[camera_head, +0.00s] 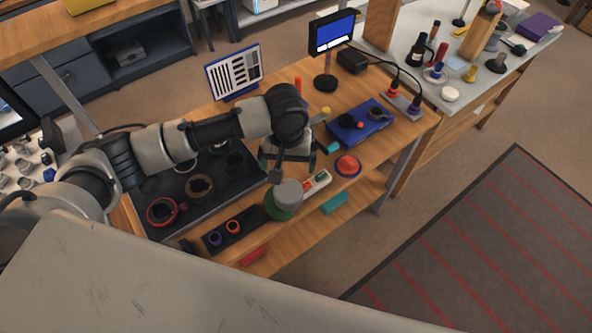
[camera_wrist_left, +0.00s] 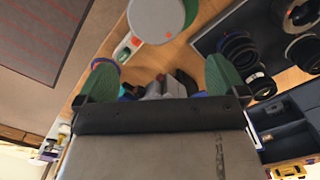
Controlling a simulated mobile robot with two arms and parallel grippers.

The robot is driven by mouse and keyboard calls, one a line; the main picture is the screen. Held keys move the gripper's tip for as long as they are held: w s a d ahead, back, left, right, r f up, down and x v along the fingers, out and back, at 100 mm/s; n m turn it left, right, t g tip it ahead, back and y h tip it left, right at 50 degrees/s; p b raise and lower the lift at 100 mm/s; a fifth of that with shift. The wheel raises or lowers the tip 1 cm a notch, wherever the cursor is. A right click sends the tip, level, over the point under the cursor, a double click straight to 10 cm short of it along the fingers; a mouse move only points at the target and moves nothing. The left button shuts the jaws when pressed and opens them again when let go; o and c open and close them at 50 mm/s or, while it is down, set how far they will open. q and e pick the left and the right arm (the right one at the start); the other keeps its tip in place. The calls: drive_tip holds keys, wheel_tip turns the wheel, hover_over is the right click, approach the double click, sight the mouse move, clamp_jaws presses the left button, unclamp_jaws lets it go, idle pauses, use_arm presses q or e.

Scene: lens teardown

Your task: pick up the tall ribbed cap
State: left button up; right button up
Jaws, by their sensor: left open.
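My left gripper (camera_head: 288,165) is open above the wooden bench, beside the right edge of the black tray. Its two green-padded fingers show spread apart in the left wrist view (camera_wrist_left: 162,78). Small dark and grey shapes between them are too unclear to name. A dark ribbed cylinder (camera_wrist_left: 238,50), which may be the tall ribbed cap, stands to the right of the fingers there, apart from them. In the head view a black cylindrical part (camera_head: 235,164) stands on the tray, left of the gripper; I cannot tell for sure whether it is the same piece. My right gripper is not in view.
A green jar with a grey top (camera_head: 284,196) stands near the front edge, close to the gripper. The black tray (camera_head: 222,203) holds several lens rings. A red button (camera_head: 347,165), a blue box (camera_head: 360,121) and a monitor (camera_head: 331,35) are to the right.

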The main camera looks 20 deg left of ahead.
sight(288, 189)
use_arm(q)
drive_tip(key=shift+s+f, duration=0.85)
drive_tip(key=shift+f, duration=0.2)
drive_tip(key=shift+s+f, duration=0.6)
drive_tip(key=shift+f, duration=0.15)
drive_tip(key=shift+w+f+p, duration=0.1)
drive_tip(key=shift+f+p, duration=0.2)
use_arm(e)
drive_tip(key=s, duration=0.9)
use_arm(q)
drive_tip(key=f, duration=0.1)
drive_tip(key=f+p, duration=0.1)
drive_tip(key=f, duration=0.2)
drive_tip(key=shift+w+d+f, duration=0.25)
drive_tip(key=shift+d+f, duration=0.05)
drive_tip(key=shift+f, duration=0.4)
drive_tip(key=shift+c, duration=1.3)
drive_tip(key=c, duration=0.5)
drive_tip(key=shift+c, duration=0.7)
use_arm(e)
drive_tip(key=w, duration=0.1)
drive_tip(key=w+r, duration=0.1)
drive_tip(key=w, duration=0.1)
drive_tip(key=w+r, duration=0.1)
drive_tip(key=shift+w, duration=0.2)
